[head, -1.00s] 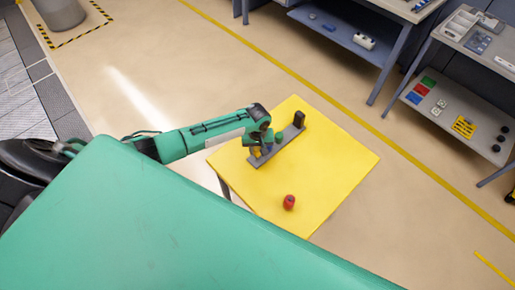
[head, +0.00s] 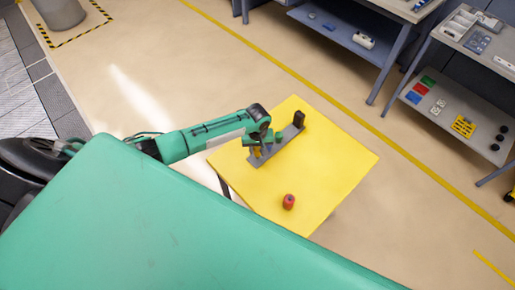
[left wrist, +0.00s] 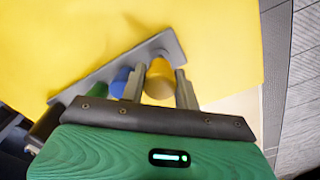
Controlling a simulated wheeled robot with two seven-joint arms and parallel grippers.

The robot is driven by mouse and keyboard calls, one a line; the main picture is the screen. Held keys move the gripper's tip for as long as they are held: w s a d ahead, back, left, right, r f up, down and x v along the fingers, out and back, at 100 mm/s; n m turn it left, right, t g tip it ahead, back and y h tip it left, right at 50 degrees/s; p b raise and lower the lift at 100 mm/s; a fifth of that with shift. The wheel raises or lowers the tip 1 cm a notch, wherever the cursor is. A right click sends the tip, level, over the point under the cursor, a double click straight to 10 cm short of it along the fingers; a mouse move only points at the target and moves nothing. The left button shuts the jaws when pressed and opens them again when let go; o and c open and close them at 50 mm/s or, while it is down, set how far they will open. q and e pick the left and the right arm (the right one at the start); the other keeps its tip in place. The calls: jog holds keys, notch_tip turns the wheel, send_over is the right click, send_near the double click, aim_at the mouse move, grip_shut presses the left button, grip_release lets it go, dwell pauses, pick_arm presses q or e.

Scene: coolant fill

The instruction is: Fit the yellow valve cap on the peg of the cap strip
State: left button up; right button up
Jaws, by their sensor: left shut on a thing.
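The yellow valve cap (left wrist: 159,80) sits between the two fingers of my left gripper (left wrist: 160,86) in the left wrist view, and the gripper is shut on it. In the head view the left gripper (head: 257,151) is over the near left end of the grey cap strip (head: 286,149). The strip (left wrist: 168,43) also shows behind the cap in the wrist view. Whether the cap is seated on a peg is hidden. A blue cap (left wrist: 120,82) and a green cap (left wrist: 97,88) stand on the strip beside the left finger. My right gripper is out of view.
The strip lies on a yellow table top (head: 335,165). A dark block (head: 299,119) stands at its far end. A red cap (head: 289,202) is on the table, apart from the strip. The right side of the table is clear. Grey shelves (head: 455,115) stand beyond the floor line.

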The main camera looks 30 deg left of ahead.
aim_at(257, 153)
pick_arm(q)
jog(key=shift+f+b, duration=0.35)
jog(key=shift+f, duration=0.65)
jog(key=shift+f, duration=0.5)
jog(key=o, duration=1)
jog(key=shift+o, duration=0.2)
notch_tip(257, 153, up, 13)
jog(key=b, duration=0.3)
jog(key=shift+r, duration=0.4)
